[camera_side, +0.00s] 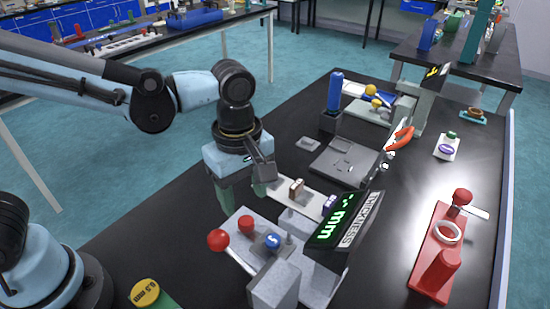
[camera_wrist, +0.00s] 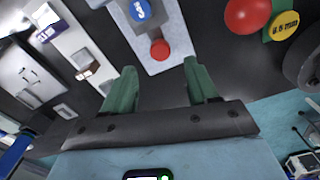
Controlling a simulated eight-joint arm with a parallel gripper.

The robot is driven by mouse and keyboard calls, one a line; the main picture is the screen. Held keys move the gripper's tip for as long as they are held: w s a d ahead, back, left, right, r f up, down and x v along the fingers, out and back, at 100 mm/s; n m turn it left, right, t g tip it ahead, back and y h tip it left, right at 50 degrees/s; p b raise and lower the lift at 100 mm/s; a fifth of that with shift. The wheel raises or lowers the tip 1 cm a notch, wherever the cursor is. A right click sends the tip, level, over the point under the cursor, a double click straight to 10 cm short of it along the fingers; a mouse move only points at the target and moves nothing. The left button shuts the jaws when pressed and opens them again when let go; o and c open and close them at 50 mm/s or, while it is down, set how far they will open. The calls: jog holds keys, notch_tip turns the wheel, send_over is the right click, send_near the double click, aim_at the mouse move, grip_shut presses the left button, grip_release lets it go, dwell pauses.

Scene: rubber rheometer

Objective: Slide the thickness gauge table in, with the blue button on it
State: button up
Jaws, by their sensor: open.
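The thickness gauge (camera_side: 345,228) stands at the front centre of the bench, with a green-lit display. Its light grey sliding table (camera_side: 260,225) reaches out toward my gripper. The blue button (camera_side: 272,240) lies on the table near the gauge; the wrist view also shows the button (camera_wrist: 141,10) at the top. A red knob (camera_side: 246,223) stands near the table's outer end. My gripper (camera_side: 241,197) is open and empty, with green fingers behind that end. In the wrist view, the red knob (camera_wrist: 160,49) shows just ahead of the gap between my fingertips (camera_wrist: 160,72), apart from them.
A red ball (camera_side: 218,240) on a lever sticks out beside the gauge table. A white strip (camera_side: 292,191) with small blocks lies on the other side. A yellow disc (camera_side: 145,292) sits at the front left. A red stand (camera_side: 440,250) occupies the right side.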

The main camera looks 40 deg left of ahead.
aim_at(247, 222)
jog(key=shift+f, duration=3.35)
grip_shut()
